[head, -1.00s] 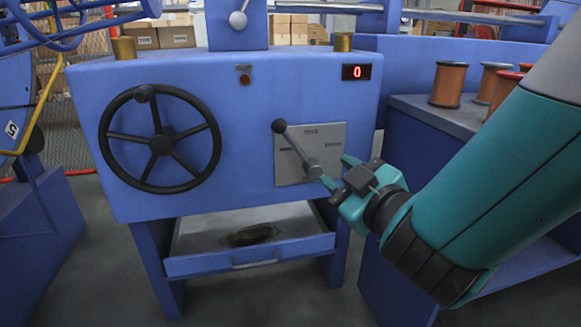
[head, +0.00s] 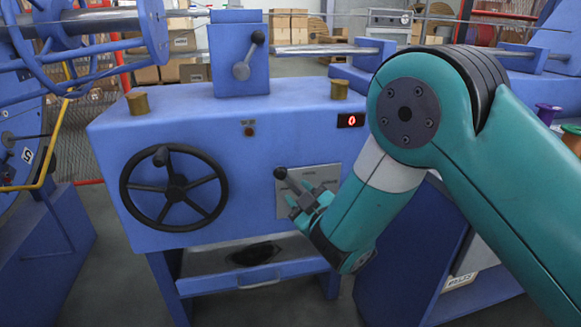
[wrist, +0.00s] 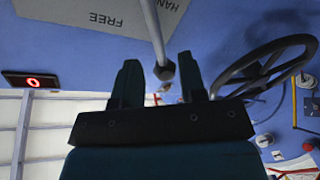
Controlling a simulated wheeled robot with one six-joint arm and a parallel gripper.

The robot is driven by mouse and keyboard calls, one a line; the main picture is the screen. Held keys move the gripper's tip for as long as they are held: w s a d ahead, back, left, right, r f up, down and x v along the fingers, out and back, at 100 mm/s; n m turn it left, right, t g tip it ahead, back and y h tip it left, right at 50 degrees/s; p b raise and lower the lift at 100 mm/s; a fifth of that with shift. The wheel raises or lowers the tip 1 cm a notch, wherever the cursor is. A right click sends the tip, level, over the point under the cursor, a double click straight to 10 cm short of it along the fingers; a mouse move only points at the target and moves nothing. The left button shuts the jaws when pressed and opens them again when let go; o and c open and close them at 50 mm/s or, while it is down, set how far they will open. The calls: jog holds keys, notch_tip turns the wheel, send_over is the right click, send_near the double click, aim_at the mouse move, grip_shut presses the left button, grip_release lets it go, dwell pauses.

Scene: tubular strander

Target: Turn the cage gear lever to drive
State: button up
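The lever plate (head: 327,178) is a grey panel on the front of the blue machine. Its lever has a black knob (head: 280,173) and points to the upper left from a metal hub, which my gripper mostly hides in the head view. In the wrist view the plate (wrist: 98,16) is upside down, with "FREE" and part of another word readable; "drive" cannot be read. My gripper (head: 304,201) is in front of the plate.
A black handwheel (head: 174,188) is left of the plate. A red display (head: 350,120) reads 0 above it. Another black-knobbed lever (head: 242,70) is on the upper box. A blue cabinet (head: 410,245) stands to the right.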

aim_at(292, 186)
jog(key=p+x, duration=0.3)
jog(key=shift+w+d+r, duration=0.1)
jog(key=shift+r, duration=0.1)
jog(key=shift+f+p+x, duration=0.2)
jog(key=shift+p+x, duration=0.2)
jog(key=shift+x, duration=0.55)
grip_shut()
